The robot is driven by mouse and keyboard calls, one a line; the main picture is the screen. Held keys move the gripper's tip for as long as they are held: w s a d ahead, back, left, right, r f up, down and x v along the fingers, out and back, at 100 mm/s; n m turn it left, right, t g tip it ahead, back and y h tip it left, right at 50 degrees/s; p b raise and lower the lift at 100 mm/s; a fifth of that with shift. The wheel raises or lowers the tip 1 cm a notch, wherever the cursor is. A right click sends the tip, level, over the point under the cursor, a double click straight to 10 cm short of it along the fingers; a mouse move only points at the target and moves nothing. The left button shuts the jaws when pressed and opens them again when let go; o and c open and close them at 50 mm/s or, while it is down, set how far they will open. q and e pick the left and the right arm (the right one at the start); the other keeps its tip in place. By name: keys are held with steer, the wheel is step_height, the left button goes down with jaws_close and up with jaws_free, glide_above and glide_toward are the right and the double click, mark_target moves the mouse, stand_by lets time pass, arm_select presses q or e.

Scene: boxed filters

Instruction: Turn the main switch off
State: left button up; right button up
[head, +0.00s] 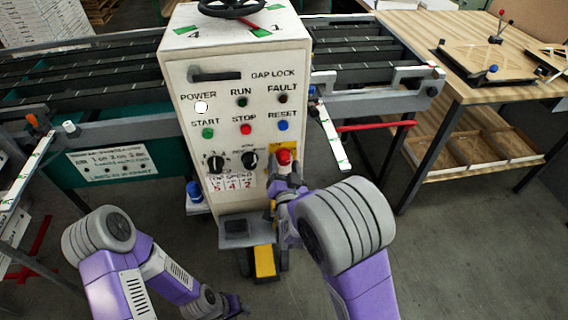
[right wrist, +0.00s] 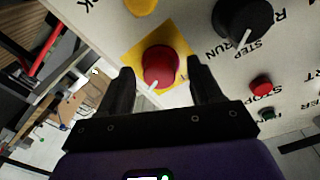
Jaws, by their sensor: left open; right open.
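The main switch is a red knob (head: 283,156) on a yellow plate at the lower right of the white control cabinet's front. In the right wrist view the red knob (right wrist: 160,66) has a white pointer mark directed down and left. My right gripper (head: 284,174) is at the knob, open, with one finger (right wrist: 160,84) on each side of it; I cannot tell whether they touch it. The white POWER lamp (head: 201,107) looks bright. My left gripper (head: 238,306) is open, low near the bottom edge, away from the cabinet.
Left of the red knob are two black selector knobs (head: 249,160). Above are the red STOP (head: 246,130), green START (head: 208,133) and blue RESET (head: 283,126) buttons. A conveyor runs behind the cabinet. A wooden table (head: 420,35) stands at right.

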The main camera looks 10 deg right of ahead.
steer(key=shift+w, duration=0.45)
steer(key=shift+c, duration=0.5)
steer(key=c, duration=1)
steer(key=shift+o, duration=0.2)
